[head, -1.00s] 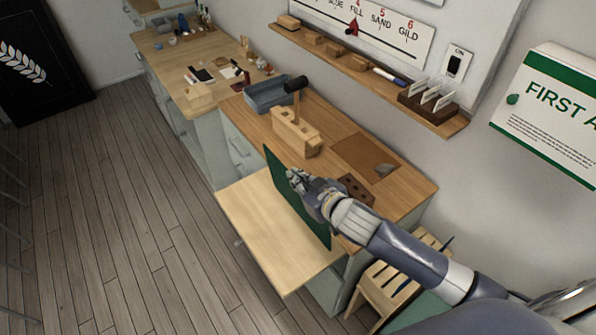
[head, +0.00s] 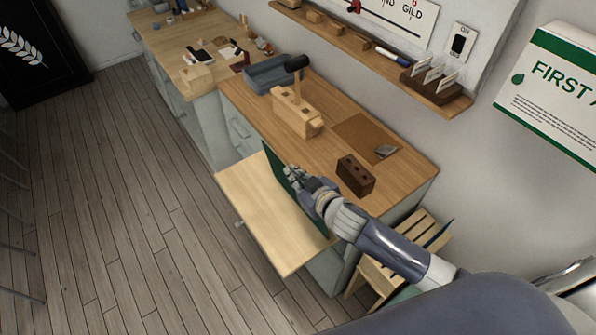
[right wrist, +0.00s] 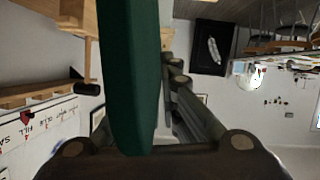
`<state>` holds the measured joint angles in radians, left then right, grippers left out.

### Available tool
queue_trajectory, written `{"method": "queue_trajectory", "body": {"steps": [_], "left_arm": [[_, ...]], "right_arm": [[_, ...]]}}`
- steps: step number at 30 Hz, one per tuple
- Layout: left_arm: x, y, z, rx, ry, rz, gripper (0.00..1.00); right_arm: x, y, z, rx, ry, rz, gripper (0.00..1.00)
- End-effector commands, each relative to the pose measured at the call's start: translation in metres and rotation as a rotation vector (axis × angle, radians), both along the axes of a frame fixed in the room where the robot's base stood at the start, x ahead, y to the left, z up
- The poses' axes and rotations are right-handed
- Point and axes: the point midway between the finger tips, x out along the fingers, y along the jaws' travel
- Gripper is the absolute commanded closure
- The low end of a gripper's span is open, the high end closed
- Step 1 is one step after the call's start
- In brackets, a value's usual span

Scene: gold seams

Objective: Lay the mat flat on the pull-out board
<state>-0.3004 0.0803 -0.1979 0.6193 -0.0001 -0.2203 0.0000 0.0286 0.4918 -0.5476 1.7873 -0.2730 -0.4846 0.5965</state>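The green mat (head: 276,166) stands on edge, steeply upright, along the inner side of the pale pull-out board (head: 262,208). Whether its lower edge touches the board is hard to tell. My right gripper (head: 293,176) is shut on the mat near its upper edge and hides part of it. In the right wrist view the mat (right wrist: 132,75) runs up between the fingers, with one dark finger along its right side. My left gripper is not in view.
On the bench (head: 352,112) behind stand a dark brown block with holes (head: 355,175), a wooden block with a mallet (head: 297,112) and a grey tray (head: 270,76). A slatted wooden stand (head: 385,275) is right of the board. The board's outer part is bare.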

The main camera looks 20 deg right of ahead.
Motion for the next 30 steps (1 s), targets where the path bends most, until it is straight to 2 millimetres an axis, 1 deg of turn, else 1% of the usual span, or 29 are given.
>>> {"method": "queue_trajectory", "body": {"steps": [1, 29, 30], "left_arm": [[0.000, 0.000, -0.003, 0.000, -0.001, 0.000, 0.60], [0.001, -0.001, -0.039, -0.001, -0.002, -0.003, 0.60], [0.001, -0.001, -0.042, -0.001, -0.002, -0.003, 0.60]], "right_arm": [[-0.001, 0.005, -0.002, -0.013, -0.006, 0.002, 1.00], [-0.020, 0.063, -0.020, -0.292, -0.101, -0.001, 1.00], [-0.020, 0.065, -0.023, -0.307, -0.103, -0.002, 1.00]]}}
